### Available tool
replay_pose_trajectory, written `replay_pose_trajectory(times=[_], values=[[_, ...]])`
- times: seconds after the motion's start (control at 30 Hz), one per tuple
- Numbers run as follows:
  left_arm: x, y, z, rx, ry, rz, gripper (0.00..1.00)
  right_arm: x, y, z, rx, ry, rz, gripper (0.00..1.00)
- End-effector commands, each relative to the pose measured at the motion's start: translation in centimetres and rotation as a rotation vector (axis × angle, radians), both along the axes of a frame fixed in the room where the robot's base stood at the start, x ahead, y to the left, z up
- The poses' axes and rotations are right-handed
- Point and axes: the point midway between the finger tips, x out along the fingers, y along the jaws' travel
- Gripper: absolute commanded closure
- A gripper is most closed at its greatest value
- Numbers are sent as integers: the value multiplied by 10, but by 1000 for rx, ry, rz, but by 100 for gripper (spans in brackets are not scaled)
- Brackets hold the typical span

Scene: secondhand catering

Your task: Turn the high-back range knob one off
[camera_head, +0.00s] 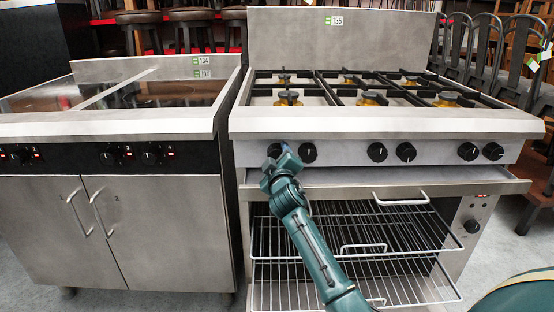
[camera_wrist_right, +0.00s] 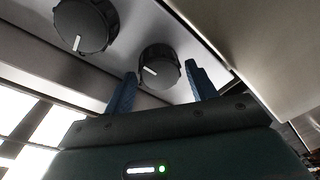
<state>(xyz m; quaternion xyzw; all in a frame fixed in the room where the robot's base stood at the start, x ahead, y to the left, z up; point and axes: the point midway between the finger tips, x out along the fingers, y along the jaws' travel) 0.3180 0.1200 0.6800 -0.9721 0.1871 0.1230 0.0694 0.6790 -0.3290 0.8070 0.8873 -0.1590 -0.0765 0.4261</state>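The high-back range (camera_head: 390,122) has a row of several black knobs along its front panel. My right gripper (camera_head: 277,158) is in front of the leftmost range knob (camera_head: 274,150) and partly hides it. In the right wrist view, the right gripper (camera_wrist_right: 160,75) is open. Its blue fingertips stand either side of one knob (camera_wrist_right: 160,66), with a visible gap to the left finger; contact cannot be told. A neighbouring knob (camera_wrist_right: 86,25) shows at upper left. I cannot read knob numbers. My left gripper is not in view.
Below the panel is an open oven with wire racks (camera_head: 390,235) and a pull handle (camera_head: 401,198). An induction unit (camera_head: 150,210) with its own knobs stands close on the left. Chairs (camera_head: 485,45) stand behind on the right.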

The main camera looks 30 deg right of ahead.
Motion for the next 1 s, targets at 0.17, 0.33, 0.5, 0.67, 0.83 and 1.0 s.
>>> replay_pose_trajectory(times=[0.17, 0.33, 0.5, 0.67, 0.83, 1.0], values=[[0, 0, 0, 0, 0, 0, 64, 0, 0, 0, 0, 0, 0, 58], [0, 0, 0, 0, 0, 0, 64, 0, 0, 0, 0, 0, 0, 72], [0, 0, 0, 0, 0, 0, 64, 0, 0, 0, -1, 0, 0, 80], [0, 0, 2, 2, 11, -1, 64, 0, 0, 0, -18, 10, 0, 80], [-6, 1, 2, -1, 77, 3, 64, 0, 0, 2, -77, 39, -1, 80], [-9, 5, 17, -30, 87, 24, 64, 0, 0, 4, -184, 92, 0, 80]])
